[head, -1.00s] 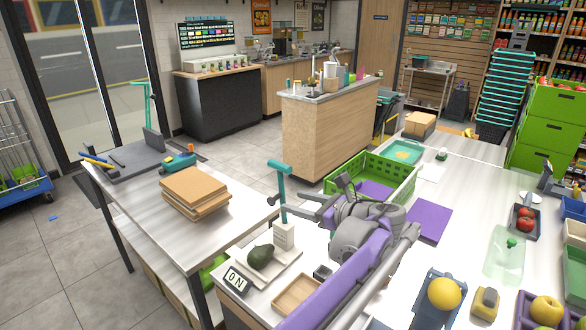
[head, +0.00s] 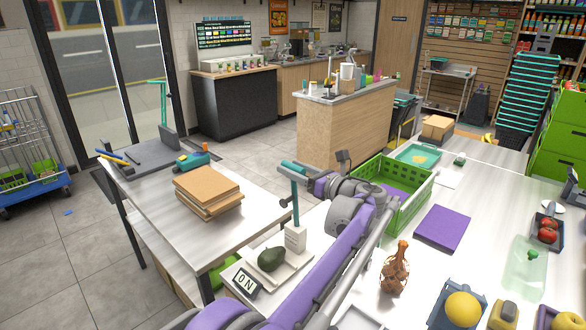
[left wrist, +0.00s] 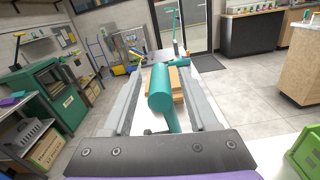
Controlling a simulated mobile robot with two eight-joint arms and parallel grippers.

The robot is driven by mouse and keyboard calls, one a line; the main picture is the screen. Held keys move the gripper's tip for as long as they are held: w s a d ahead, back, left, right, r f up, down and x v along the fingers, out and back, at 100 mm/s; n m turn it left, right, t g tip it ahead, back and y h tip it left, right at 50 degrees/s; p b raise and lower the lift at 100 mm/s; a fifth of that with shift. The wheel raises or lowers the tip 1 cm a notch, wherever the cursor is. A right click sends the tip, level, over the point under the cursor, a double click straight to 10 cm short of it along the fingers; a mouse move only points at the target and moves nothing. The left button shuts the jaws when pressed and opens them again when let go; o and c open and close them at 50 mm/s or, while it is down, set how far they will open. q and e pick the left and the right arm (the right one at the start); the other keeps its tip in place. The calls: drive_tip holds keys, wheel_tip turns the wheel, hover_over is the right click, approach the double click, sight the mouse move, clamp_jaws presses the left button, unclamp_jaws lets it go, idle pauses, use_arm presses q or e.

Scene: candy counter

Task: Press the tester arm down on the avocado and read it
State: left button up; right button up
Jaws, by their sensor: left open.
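The dark green avocado (head: 271,259) lies on the pale tester plate (head: 292,268), beside the white block at the foot of the teal post. The tester arm (head: 293,167) is a teal bar at the top of that post, raised well above the avocado. A small display (head: 245,282) in front reads "ON". My left gripper (head: 296,190) is at the top of the post, partly hidden by its own wrist. In the left wrist view, its open fingers (left wrist: 163,62) lie on either side of the teal bar (left wrist: 160,90); contact cannot be told. My right gripper is not in view.
Brown boxes (head: 207,190) are stacked on the left table. A brown netted item (head: 395,268) and a yellow fruit (head: 462,308) are on the right counter.

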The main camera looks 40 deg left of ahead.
use_arm(q)
drive_tip(key=shift+a, duration=0.25)
clamp_jaws()
idle(1.4)
